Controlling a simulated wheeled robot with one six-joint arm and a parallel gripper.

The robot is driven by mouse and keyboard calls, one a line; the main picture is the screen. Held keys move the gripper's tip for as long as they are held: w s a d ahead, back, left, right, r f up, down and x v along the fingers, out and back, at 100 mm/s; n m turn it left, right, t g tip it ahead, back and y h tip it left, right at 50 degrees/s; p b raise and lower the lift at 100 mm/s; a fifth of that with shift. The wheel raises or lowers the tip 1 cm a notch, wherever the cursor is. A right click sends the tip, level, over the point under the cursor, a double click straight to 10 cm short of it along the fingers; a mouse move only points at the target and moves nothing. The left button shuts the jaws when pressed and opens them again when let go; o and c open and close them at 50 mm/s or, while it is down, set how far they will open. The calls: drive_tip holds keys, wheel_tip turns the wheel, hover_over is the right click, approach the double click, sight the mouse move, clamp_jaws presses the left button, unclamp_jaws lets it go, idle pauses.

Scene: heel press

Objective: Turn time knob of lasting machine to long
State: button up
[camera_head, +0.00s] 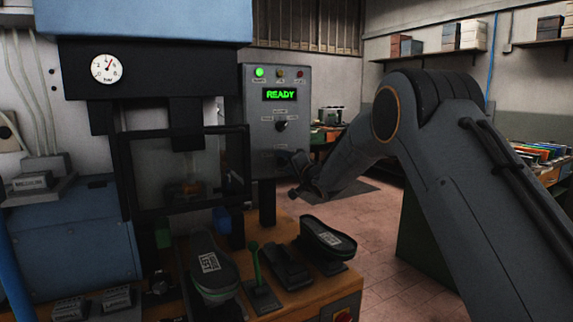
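The grey control panel (256,150) of the machine stands left of centre, with a green READY display (280,94). A dark round knob (281,125) sits below the display. Its small labels and pointer setting are too small to read. Another label row shows lower down, and what lies beside it is partly hidden by my gripper. My gripper (290,172) reaches in from the right, in front of the panel's lower right part, below the dark knob. Whether it touches the panel, and whether its fingers are apart, cannot be told.
The press with a dark guard frame (122,165) and a gauge (106,68) stands left. Shoe parts (210,268) (328,238) and a green-handled lever (256,264) occupy the wooden bench. Shelves and a bench with coloured items (540,152) are at right. Open tiled floor (375,225) lies between.

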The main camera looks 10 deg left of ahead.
drive_tip(key=b+v, duration=0.2)
drive_tip(key=v, duration=0.5)
drive_tip(key=shift+s+d, duration=0.25)
drive_tip(key=shift+s, duration=0.05)
drive_tip(key=shift+d, duration=0.1)
